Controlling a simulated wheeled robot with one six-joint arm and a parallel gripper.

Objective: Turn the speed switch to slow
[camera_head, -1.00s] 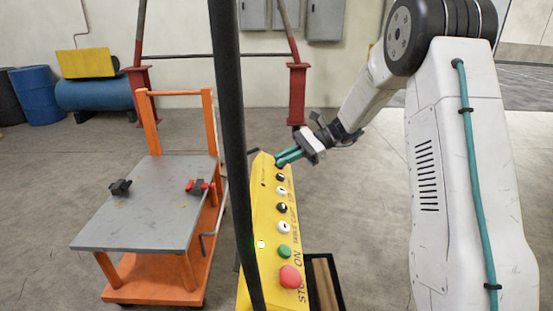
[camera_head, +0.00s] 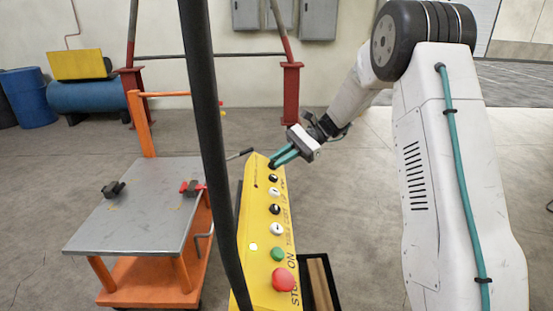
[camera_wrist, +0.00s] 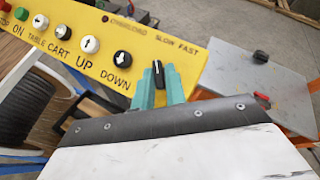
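The speed switch (camera_wrist: 158,74) is a small black knob with a pale mark, at the end of the yellow control panel (camera_wrist: 112,46). It sits near the SLOW and FAST lettering and points up in the wrist view. My gripper (camera_wrist: 159,80) has one teal finger on each side of the knob. I cannot tell whether the fingers press on it or leave a small gap. In the head view, my gripper (camera_head: 277,160) reaches the far end of the panel (camera_head: 256,225), and its fingers hide most of the knob.
Other panel controls are close by, including a black DOWN knob (camera_wrist: 122,58), a green button (camera_head: 277,254) and a red stop button (camera_head: 283,280). A dark post (camera_head: 208,130) stands in front of the panel. An orange cart with a grey top (camera_head: 130,225) is at left.

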